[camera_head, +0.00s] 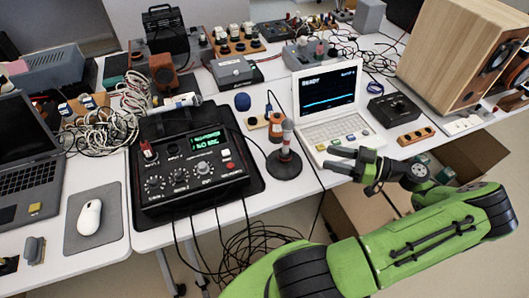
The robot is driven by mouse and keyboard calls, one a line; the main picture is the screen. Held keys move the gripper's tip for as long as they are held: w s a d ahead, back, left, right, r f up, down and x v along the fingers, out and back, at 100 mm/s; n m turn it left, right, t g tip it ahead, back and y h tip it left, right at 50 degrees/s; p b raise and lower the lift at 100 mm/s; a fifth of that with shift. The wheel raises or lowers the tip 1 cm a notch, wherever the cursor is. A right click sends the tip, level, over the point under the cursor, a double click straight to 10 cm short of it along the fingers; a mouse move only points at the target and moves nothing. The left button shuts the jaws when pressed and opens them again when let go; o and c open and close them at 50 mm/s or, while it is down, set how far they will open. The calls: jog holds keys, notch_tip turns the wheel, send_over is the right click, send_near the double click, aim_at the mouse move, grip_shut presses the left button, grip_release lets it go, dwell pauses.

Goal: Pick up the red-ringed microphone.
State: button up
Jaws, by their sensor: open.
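A microphone (287,138) with a pale head and a reddish band below it stands upright on a dark round base (283,165) near the table's front edge. It looks like the red-ringed one, though the ring is small in the picture. Another microphone (180,103) lies on the back of the black control box, and a blue foam-headed one (242,101) is further back. My gripper (330,158) is open and empty, to the right of the standing microphone and apart from it, with its fingers pointing left.
The black control box (190,165) with knobs is left of the microphone. A white terminal (328,100) stands close behind my gripper. Loose black cables (250,245) hang off the front edge. A wooden speaker (455,50) is at the right. Bare table around the microphone base is narrow.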

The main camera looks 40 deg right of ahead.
jog(key=s+t, duration=0.1)
jog(key=b, duration=0.1)
send_near(286, 142)
jog(key=w+a+f, duration=0.2)
jog(key=w, duration=0.2)
jog(key=shift+h, duration=0.3)
jog(key=x, duration=0.2)
jog(key=b+x, duration=0.1)
jog(key=x, duration=0.2)
jog(key=shift+w+r, duration=0.35)
jog(key=shift+w, duration=0.15)
grip_shut()
